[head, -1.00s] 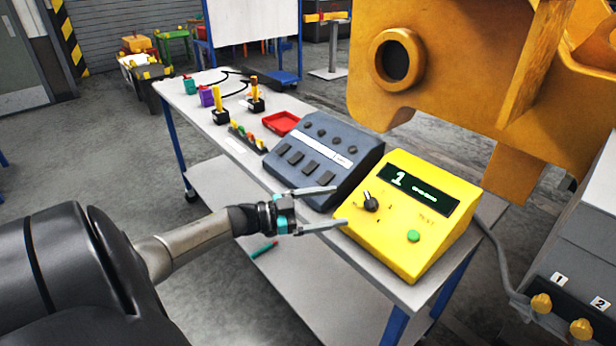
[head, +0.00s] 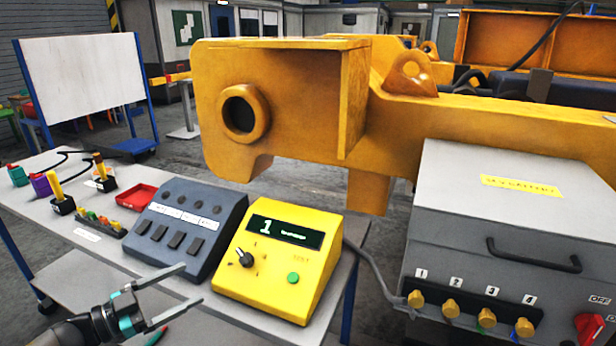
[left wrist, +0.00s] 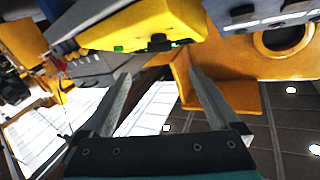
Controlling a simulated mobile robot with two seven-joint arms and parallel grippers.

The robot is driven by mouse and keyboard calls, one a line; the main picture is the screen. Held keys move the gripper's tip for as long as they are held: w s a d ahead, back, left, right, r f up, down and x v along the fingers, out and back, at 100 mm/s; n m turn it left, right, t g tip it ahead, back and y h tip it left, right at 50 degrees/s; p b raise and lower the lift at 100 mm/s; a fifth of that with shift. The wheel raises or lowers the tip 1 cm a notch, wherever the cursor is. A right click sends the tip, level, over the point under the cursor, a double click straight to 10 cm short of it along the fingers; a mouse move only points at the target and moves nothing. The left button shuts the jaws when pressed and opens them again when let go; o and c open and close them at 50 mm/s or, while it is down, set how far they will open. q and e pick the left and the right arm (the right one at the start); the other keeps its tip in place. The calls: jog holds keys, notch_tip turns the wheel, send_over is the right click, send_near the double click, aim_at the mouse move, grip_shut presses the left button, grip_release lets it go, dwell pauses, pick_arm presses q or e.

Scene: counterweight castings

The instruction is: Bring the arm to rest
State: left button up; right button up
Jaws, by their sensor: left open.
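My left gripper (head: 180,297) is open and empty. In the head view it is low at the left, in front of the trolley's near edge, pointing toward the grey and yellow boxes. In the left wrist view its two fingers (left wrist: 158,95) stand apart with nothing between them. The yellow box (head: 265,292) has a lit display reading 1, a black knob and a green button; it also shows in the left wrist view (left wrist: 140,28). My right gripper is in neither view.
The trolley top (head: 60,220) holds a grey switch box (head: 178,240), a red tray (head: 137,196) and small coloured pieces. A large yellow casting (head: 300,100) stands behind. A grey cabinet (head: 500,220) with numbered yellow connectors is at the right.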

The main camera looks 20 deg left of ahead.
pick_arm(q)
jog(key=s+d+f+n+g+y+b, duration=0.1)
jog(key=s+f+n+g+y, duration=0.2)
jog(key=f, duration=0.8)
jog(key=s+d+f+n+y, duration=0.15)
jog(key=s+f+y, duration=0.3)
jog(key=f, duration=0.65)
jog(key=s+f+n+g+y+b, duration=0.1)
jog(key=s+f+n+g+y, duration=0.3)
jog(key=f, duration=0.6)
jog(key=s+d+f+g, duration=0.2)
jog(key=s+d+f, duration=0.3)
jog(key=s, duration=0.3)
jog(key=s+d+f+m+g+h, duration=0.1)
jog(key=s+d+f+g, duration=0.2)
jog(key=s+d+f, duration=0.2)
jog(key=s+d+f+m+g+h+b, duration=0.1)
jog(key=s+d+f+g, duration=0.1)
jog(key=s+d+f, duration=0.3)
jog(key=s+d, duration=0.3)
jog(key=s, duration=0.4)
jog(key=shift+d+f, duration=0.2)
jog(key=shift+d, duration=0.15)
jog(key=shift+w, duration=0.15)
grip_shut()
